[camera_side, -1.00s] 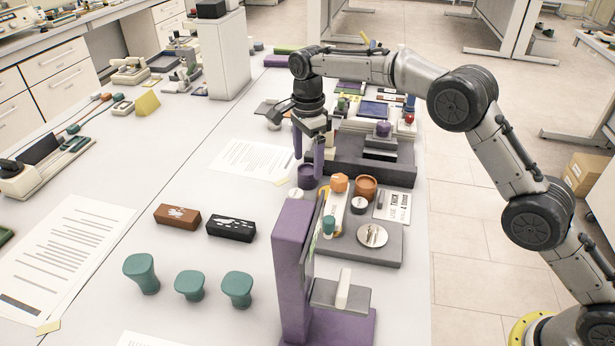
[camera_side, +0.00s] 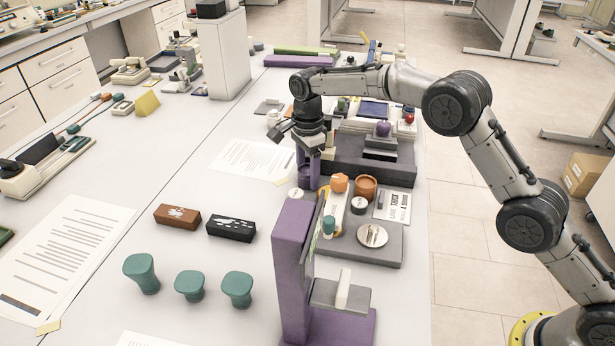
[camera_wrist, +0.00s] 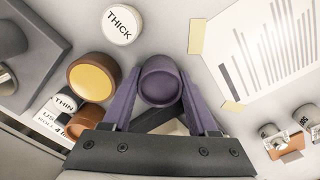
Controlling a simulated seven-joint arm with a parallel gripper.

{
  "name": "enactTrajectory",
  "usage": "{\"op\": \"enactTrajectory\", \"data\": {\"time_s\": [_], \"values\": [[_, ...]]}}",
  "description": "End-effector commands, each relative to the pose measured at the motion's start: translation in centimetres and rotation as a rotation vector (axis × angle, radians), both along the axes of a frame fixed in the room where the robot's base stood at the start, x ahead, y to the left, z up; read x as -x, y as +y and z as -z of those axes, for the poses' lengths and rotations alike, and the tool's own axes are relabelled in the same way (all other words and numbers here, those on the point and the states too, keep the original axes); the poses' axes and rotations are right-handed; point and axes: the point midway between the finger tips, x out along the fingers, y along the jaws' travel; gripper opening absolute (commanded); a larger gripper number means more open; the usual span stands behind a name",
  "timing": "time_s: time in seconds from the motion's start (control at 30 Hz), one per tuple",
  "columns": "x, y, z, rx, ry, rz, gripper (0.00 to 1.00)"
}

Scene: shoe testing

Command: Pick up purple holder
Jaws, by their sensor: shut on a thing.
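The purple holder (camera_wrist: 158,82) is a small round cup. In the wrist view it sits between the two purple fingers of my gripper (camera_wrist: 160,100), which touch it on both sides. In the side view my gripper (camera_side: 309,165) points down at the holder (camera_side: 308,180), beside the dark grey machine base. The fingers partly hide the holder there. My gripper is shut on it. I cannot tell whether the holder is clear of the table.
A white lid marked THICK (camera_wrist: 122,24) and an orange-brown pot with yellow contents (camera_wrist: 95,76) are close by. A printed sheet (camera_side: 254,158) lies to the left. A tall purple stand (camera_side: 292,268) is in front.

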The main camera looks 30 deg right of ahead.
Motion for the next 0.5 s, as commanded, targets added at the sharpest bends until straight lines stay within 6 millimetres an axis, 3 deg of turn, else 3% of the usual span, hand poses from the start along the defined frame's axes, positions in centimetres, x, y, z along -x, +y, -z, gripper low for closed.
{"op": "enactTrajectory", "data": {"time_s": [0.03, 0.1, 0.5], "values": [[0.00, 0.00, -0.02, 0.000, 0.000, 0.000, 0.10], [0.00, 0.00, -0.02, 0.000, 0.000, 0.000, 0.00], [-0.05, 0.01, -0.73, -0.001, -0.002, 0.000, 0.00]]}}
